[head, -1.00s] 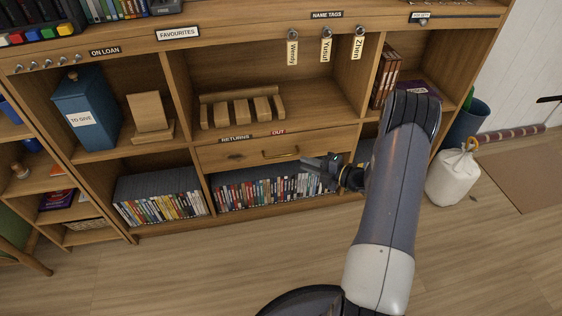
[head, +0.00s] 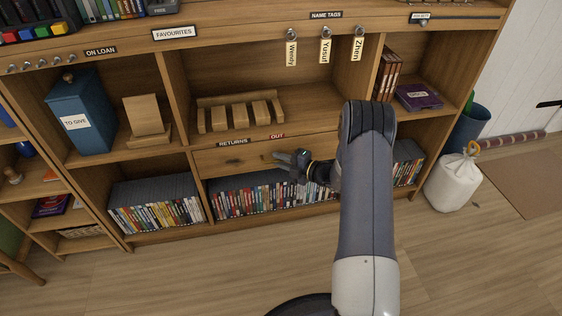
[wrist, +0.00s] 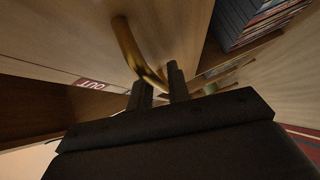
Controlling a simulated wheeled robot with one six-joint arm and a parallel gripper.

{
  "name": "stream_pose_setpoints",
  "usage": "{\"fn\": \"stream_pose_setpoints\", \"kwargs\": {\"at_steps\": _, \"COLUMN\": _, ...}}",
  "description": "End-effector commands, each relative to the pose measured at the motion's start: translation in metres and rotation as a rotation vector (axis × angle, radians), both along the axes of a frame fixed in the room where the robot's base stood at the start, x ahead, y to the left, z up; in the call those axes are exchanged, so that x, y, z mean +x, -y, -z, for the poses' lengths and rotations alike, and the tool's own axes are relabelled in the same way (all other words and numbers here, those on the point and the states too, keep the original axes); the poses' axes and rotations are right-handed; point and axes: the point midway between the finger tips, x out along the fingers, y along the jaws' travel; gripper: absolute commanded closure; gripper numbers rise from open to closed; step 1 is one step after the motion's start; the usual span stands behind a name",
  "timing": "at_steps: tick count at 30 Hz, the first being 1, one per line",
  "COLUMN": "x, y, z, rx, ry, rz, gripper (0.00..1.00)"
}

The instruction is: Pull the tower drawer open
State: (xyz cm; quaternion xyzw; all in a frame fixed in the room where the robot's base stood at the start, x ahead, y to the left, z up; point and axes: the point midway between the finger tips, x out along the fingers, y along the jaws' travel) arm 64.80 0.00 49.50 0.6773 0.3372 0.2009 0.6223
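The drawer (head: 222,163) is a pale wooden front under the RETURNS and OUT labels in the middle bay. It looks closed in the head view. Its curved brass handle (wrist: 133,48) shows clearly in the wrist view; in the head view my gripper (head: 279,157) covers much of it. In the wrist view, the two dark fingers of my gripper (wrist: 160,88) stand close together, with the lower end of the handle between them. The narrow gap about matches the bar's thickness, so they look shut on it. The exact contact is hard to see.
A row of DVDs (head: 245,201) stands below the drawer. Wooden display slots (head: 240,112) sit above it. A blue TO GIVE box (head: 82,112) is at left. A white bag (head: 452,183) stands on the floor at right. The floor in front is clear.

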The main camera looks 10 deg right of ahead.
Motion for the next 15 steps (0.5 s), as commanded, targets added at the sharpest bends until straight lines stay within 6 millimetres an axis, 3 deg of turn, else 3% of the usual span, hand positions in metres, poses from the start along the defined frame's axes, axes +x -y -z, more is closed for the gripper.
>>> {"fn": "stream_pose_setpoints", "kwargs": {"at_steps": 5, "x": -0.0001, "y": 0.0001, "z": -0.0002, "rx": 0.000, "ry": 0.000, "rz": 0.000, "gripper": 0.83}}
{"fn": "stream_pose_setpoints", "kwargs": {"at_steps": 11, "x": -0.0003, "y": 0.0001, "z": -0.0002, "rx": 0.000, "ry": 0.000, "rz": 0.000, "gripper": 0.99}}
{"fn": "stream_pose_setpoints", "kwargs": {"at_steps": 15, "x": -0.0003, "y": 0.0002, "z": -0.0002, "rx": 0.000, "ry": 0.000, "rz": 0.000, "gripper": 1.00}}
